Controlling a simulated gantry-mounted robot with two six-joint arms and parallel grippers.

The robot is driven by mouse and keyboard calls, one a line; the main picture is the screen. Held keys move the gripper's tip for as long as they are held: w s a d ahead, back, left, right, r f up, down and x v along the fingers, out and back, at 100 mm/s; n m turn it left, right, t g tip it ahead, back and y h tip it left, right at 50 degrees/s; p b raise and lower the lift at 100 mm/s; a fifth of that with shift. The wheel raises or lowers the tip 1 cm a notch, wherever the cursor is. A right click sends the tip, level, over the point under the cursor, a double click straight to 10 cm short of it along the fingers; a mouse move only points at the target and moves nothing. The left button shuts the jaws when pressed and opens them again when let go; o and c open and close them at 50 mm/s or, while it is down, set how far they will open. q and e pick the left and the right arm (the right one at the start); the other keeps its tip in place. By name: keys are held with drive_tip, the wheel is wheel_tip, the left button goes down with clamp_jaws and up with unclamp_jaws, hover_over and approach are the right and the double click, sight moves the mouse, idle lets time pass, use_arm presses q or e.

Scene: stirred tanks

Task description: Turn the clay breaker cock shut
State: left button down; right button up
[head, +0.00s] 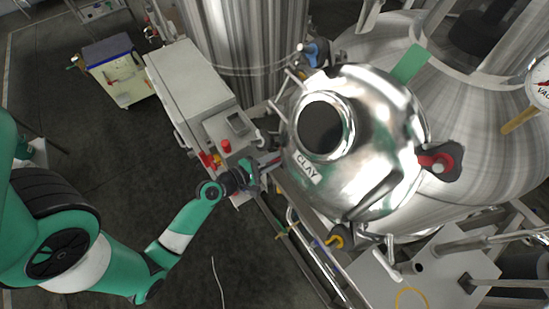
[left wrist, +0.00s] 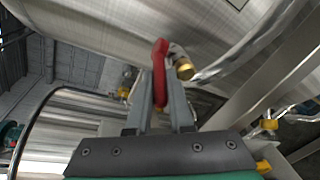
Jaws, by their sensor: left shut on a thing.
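The clay breaker is the shiny domed steel vessel (head: 372,130) with a CLAY label (head: 308,168) in the head view. In the left wrist view a red cock handle (left wrist: 160,58) stands under the curved steel shell, beside a brass-ended fitting (left wrist: 184,70). My left gripper (left wrist: 163,98) is shut on the red handle, its two grey fingers on either side of it. In the head view my left gripper (head: 262,165) reaches to the left side of the clay vessel, low down; the handle is mostly hidden there. My right gripper is in neither view.
A grey control cabinet (head: 190,85) with a red button (head: 226,146) stands close left of the vessel. Blue (head: 314,54), red (head: 438,161) and yellow (head: 336,240) valve handles surround the vessel. Pipes and frame rails run below. The floor at left is mostly open.

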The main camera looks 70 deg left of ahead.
use_arm(q)
drive_tip(key=c, duration=0.8)
unclamp_jaws()
drive_tip(key=shift+s, duration=0.1)
drive_tip(key=p+v, duration=0.1)
drive_tip(key=v, duration=1)
drive_tip(key=shift+s, duration=0.2)
drive_tip(key=shift+d+r, duration=0.1)
